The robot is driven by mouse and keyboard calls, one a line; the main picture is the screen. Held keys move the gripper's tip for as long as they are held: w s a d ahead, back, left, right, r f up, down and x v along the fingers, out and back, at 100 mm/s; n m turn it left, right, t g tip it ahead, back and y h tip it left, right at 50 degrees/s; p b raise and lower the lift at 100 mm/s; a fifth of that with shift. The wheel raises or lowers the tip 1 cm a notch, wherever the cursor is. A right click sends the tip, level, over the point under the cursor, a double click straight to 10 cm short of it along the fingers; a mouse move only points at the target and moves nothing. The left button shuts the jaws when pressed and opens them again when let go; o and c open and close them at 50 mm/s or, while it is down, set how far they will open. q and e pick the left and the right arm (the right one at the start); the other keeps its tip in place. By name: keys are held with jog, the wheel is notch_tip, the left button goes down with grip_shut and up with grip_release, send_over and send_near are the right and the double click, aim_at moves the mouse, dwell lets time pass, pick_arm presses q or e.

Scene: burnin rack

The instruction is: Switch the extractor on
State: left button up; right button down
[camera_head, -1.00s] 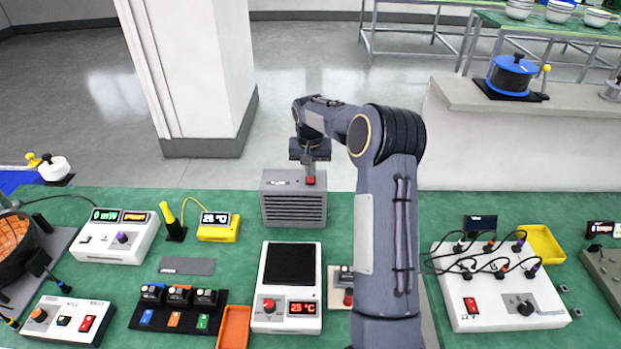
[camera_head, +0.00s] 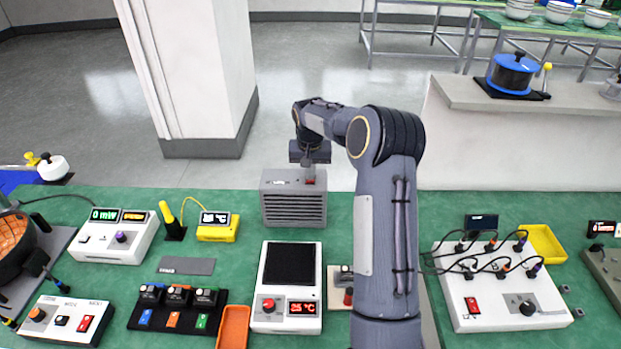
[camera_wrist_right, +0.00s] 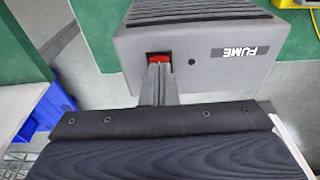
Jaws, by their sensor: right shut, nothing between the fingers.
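The extractor is a grey box (camera_head: 294,209) with a slatted front, standing at the back edge of the green bench. In the right wrist view the box (camera_wrist_right: 200,65) carries a "FUME" label and a red rocker switch (camera_wrist_right: 159,58) on its top. My right gripper (camera_wrist_right: 160,68) is shut and empty, with its fingertips at the switch and covering part of it. I cannot tell whether they touch it. In the head view the right gripper (camera_head: 308,164) is above the box's top, beside the red switch (camera_head: 311,182). My left gripper is not in view.
A yellow-cased temperature display (camera_head: 218,227) and a white power meter (camera_head: 117,237) stand left of the extractor. A white hot plate (camera_head: 289,324) is in front of it. A white panel with cables (camera_head: 505,292) is at the right. A pillar stands behind the bench.

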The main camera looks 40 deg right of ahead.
jog(key=shift+f, duration=0.3)
jog(key=shift+r, duration=0.15)
jog(key=shift+r+p, duration=2.45)
jog(key=shift+r, duration=1)
